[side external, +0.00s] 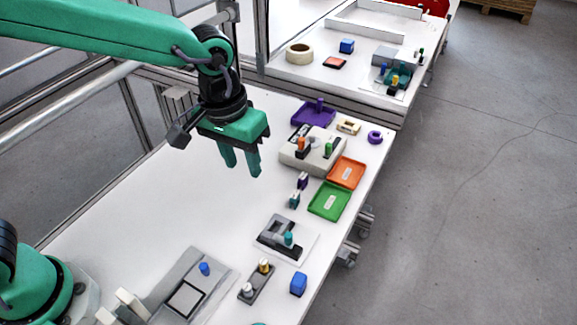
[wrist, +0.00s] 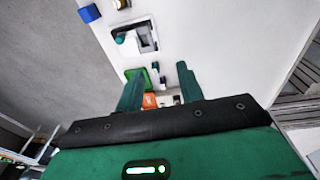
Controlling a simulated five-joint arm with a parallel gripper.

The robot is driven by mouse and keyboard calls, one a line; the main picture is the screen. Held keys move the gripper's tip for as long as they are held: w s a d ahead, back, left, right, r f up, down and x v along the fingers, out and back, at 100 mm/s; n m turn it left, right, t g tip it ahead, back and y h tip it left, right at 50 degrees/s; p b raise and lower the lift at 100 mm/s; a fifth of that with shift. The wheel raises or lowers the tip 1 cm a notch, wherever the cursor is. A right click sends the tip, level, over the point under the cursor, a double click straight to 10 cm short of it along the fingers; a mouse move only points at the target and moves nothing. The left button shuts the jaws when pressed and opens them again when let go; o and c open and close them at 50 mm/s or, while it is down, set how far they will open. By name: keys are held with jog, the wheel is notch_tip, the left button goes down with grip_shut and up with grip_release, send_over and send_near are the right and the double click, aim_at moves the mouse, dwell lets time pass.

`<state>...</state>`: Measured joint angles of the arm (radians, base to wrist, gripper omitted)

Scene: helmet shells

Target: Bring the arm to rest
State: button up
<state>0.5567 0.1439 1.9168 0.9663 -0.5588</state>
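My gripper (side external: 243,168) hangs from the green arm, above the white table (side external: 135,205) in the side external view. Its two green fingers point down and stand apart, with nothing between them. In the wrist view my gripper (wrist: 160,72) also shows spread fingers with an empty gap. The fingers are clear of the table and of the things on it.
Right of my gripper are a beige device (side external: 318,157), a purple tray (side external: 313,114), an orange tray (side external: 346,173) and a green tray (side external: 329,202). Nearer are a grey fixture (side external: 277,236) and a blue block (side external: 298,284). The table's middle left is clear.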

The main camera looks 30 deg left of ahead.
jog(key=s+a+r+t, duration=0.2)
jog(key=s+a, duration=0.4)
jog(key=a, duration=0.5)
jog(key=s+a+r+t, duration=0.2)
jog(key=s+a+r, duration=0.2)
jog(key=a, duration=0.7)
jog(key=s, duration=0.2)
jog(key=shift+s+y, duration=0.4)
